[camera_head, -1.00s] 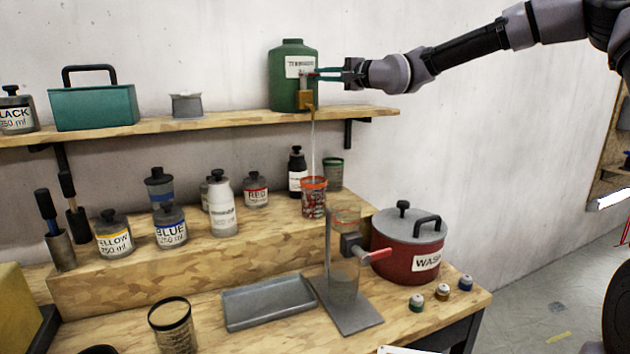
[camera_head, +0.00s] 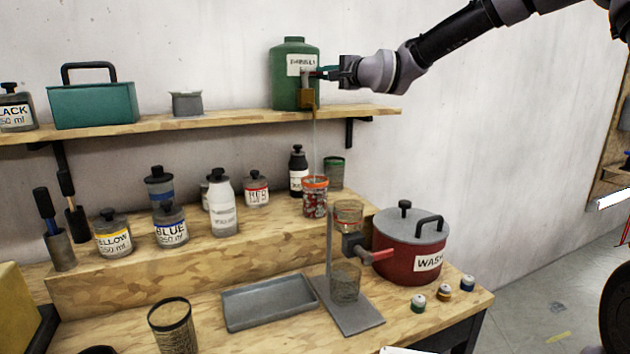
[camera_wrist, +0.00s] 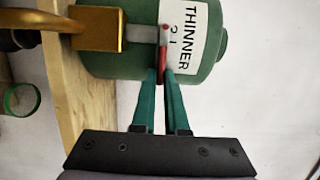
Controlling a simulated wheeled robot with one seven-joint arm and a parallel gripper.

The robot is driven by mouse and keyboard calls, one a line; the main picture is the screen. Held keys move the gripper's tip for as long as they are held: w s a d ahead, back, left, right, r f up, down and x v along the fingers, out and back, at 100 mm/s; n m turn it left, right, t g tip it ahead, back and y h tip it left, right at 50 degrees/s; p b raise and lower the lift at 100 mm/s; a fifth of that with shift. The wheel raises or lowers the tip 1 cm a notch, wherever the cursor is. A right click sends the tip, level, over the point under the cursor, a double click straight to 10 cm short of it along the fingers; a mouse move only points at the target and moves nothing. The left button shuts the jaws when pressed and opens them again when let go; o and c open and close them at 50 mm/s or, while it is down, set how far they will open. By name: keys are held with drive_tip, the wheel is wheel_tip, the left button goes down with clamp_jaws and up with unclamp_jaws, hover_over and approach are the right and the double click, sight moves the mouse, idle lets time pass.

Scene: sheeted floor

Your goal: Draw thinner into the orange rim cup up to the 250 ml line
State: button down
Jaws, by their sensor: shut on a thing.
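A green thinner can (camera_head: 282,78) stands on the upper shelf; its label reads THINNER in the wrist view (camera_wrist: 208,62). Its brass tap (camera_head: 307,98) hangs over the shelf edge. My gripper (camera_head: 322,73) is shut on the tap's red-tipped lever (camera_wrist: 164,66), between its teal fingers in the wrist view (camera_wrist: 161,85). A thin pale stream (camera_head: 315,145) runs down from the tap to the orange rim cup (camera_head: 315,197) on the raised step below. The cup has red markings; its liquid level and 250 ml line are too small to read.
A green rim cup (camera_head: 334,172) and a dark bottle (camera_head: 298,170) stand close behind the orange rim cup. A stand (camera_head: 330,255) with a clear vessel and a red wash pot (camera_head: 402,262) are in front. The upper shelf (camera_head: 200,121) runs left past a teal box (camera_head: 95,107).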

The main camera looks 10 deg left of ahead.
drive_tip(key=shift+s+a+r, duration=0.35)
drive_tip(key=shift+s+a, duration=0.05)
drive_tip(key=shift+s+m+t+h, duration=0.25)
drive_tip(key=shift+m+t+h, duration=0.05)
drive_tip(key=shift+t, duration=0.2)
drive_tip(key=shift+d+f+t+h, duration=0.1)
drive_tip(key=shift+d+t+h, duration=0.05)
drive_tip(key=shift+t+h, duration=0.2)
drive_tip(key=shift+s+d+m+t+h, duration=0.15)
drive_tip(key=shift+s+m+t+h, duration=0.1)
drive_tip(key=shift+m+t+h, duration=0.6)
drive_tip(key=c, duration=0.9)
unclamp_jaws()
drive_tip(key=shift+s, duration=0.1)
drive_tip(key=shift+o, duration=0.2)
drive_tip(key=shift+d+f, duration=0.15)
